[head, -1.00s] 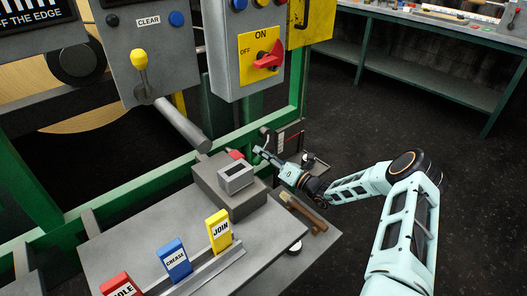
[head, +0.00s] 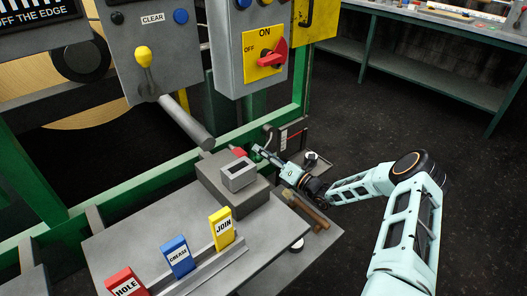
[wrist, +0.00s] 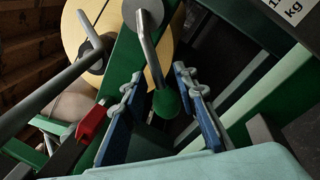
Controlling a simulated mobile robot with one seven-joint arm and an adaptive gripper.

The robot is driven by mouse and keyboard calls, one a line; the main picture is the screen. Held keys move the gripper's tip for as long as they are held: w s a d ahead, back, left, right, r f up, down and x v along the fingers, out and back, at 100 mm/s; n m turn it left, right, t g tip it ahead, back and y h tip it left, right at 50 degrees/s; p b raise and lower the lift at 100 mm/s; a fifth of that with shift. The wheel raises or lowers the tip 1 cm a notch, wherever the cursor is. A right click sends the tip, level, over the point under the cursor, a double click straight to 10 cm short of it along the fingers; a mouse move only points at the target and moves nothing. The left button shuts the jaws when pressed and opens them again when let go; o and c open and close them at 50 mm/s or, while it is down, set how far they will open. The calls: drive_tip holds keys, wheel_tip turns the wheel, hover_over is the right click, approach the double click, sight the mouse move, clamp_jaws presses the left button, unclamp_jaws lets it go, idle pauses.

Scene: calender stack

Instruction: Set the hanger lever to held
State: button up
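The hanger lever shows in the wrist view as a grey metal rod (wrist: 147,42) pivoting on a round grey hub and ending in a green ball knob (wrist: 167,103). My gripper (wrist: 158,76) is open, with one blue-padded finger on each side of the knob. The knob lies between the fingers with dark gaps on both sides, so it does not look gripped. In the head view my gripper (head: 259,153) is low beside the green frame, behind the grey box. I cannot read any held marking for the lever.
A grey box (head: 238,175) with a red part stands close left of my gripper. The table (head: 200,225) holds yellow, blue and red labelled blocks. A wooden-handled tool (head: 308,212) lies near its right edge. In the wrist view a red-tipped bar (wrist: 92,121) sits left of the fingers.

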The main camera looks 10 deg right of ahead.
drive_tip(key=shift+d+r, duration=0.15)
drive_tip(key=v, duration=1.2)
